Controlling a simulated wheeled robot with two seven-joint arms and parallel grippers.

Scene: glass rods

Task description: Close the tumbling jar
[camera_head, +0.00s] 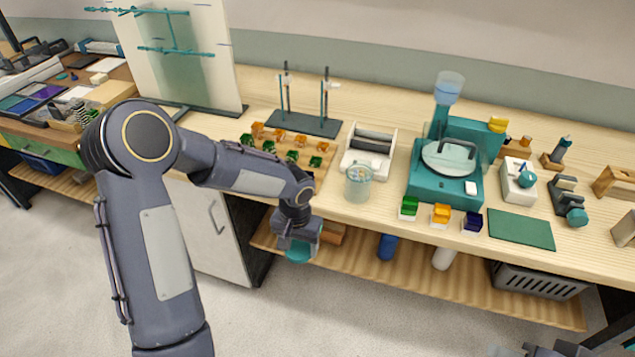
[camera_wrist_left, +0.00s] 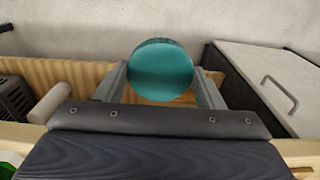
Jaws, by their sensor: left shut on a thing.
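The open jar (camera_head: 358,184) is clear, with small pale pieces inside. It stands upright near the front edge of the bench in the head view. My left gripper (camera_head: 299,242) is shut on a round teal lid (camera_head: 298,254). It holds the lid left of the jar and apart from it, in front of the bench edge. In the left wrist view the teal lid (camera_wrist_left: 160,70) sits between the two fingers, its flat round face showing. The jar does not show in that view. Dark parts of my right arm show at the bottom right edge of the head view; its jaws cannot be made out.
A white roller base (camera_head: 369,150) stands just behind the jar. Left of it are colored blocks (camera_head: 289,141) on a board and a dark stand (camera_head: 303,123). A teal grinding machine (camera_head: 445,185) stands to the right. The lower shelf (camera_head: 350,262) lies beneath the bench.

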